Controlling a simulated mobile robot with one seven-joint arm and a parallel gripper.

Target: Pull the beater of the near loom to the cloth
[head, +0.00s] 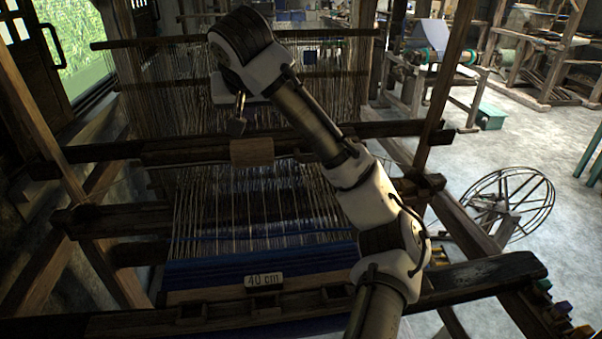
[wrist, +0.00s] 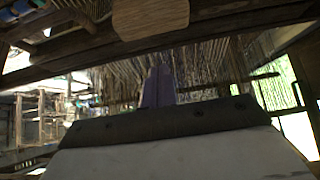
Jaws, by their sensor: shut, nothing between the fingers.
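The beater (head: 345,135) is a dark wooden bar across the near loom, with a pale wooden block (head: 252,152) at its middle. It stands apart from the blue cloth (head: 215,272), with a stretch of bare warp threads between them. My gripper (head: 237,126) is shut and empty, pointing down just above the pale block in the head view. In the wrist view my closed fingers (wrist: 158,86) show close to the bar and its pale block (wrist: 150,18), with a small gap in the picture. I cannot tell whether they touch.
A "40 cm" label (head: 263,281) sits on the front wooden beam. Hanging heddle threads (head: 165,95) stand behind the beater. A spoked wheel (head: 507,204) stands on the floor at right. Other looms (head: 545,50) are at the back right. The grey floor between is mostly clear.

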